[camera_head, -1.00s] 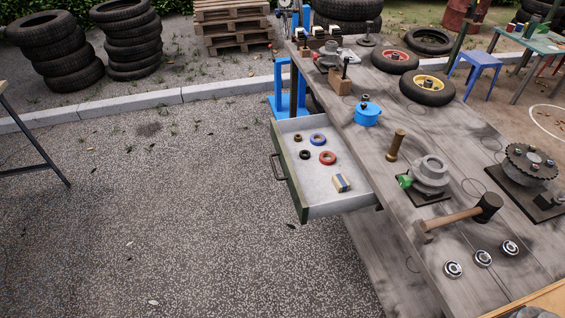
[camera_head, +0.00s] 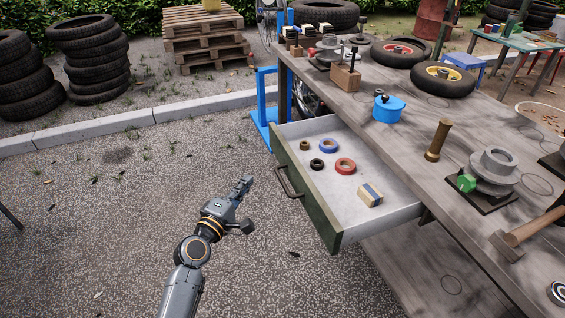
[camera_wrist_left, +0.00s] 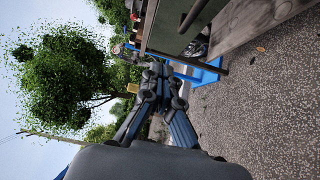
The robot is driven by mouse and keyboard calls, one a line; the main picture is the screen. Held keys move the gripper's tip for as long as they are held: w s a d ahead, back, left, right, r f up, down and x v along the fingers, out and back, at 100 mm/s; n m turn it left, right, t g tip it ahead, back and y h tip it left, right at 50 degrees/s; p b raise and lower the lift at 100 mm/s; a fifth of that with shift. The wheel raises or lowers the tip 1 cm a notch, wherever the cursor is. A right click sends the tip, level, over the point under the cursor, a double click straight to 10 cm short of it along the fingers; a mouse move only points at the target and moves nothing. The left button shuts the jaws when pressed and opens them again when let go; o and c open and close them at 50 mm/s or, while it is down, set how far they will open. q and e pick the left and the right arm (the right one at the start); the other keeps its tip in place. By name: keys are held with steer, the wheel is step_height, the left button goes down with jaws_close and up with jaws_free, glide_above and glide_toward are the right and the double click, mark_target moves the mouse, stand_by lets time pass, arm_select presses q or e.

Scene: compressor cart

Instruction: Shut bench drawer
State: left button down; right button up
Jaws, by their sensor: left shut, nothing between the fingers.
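The bench drawer (camera_head: 318,205) is pulled out from the left side of the wooden workbench (camera_head: 345,103). It has a dark green front and a dark bar handle (camera_head: 287,182). Inside lie several small rings and a small tan-and-blue box (camera_head: 369,195). My left gripper (camera_head: 246,183) is shut and empty, left of the drawer front and apart from the handle. In the left wrist view my gripper (camera_wrist_left: 160,72) shows shut, with the green drawer front (camera_wrist_left: 172,25) and handle (camera_wrist_left: 193,14) above it. My right gripper is not in view.
A blue pot (camera_head: 389,110), a brass-coloured cylinder (camera_head: 438,140), a hammer (camera_head: 530,230) and wheels stand or lie on the bench. A blue stand (camera_head: 264,110) is beyond the drawer. The paved ground (camera_head: 110,230) left of the drawer is clear.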

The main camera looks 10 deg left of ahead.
arm_select(q)
steer(key=b, duration=0.1)
glide_toward(282, 150)
steer(key=w+a, duration=0.2)
steer(key=w, duration=0.1)
steer(key=shift+w+d+f, duration=0.15)
steer(key=shift+w+d, duration=0.95)
steer(key=shift+d, duration=0.1)
steer(key=shift+w+d, duration=0.25)
steer(key=shift+d, duration=0.05)
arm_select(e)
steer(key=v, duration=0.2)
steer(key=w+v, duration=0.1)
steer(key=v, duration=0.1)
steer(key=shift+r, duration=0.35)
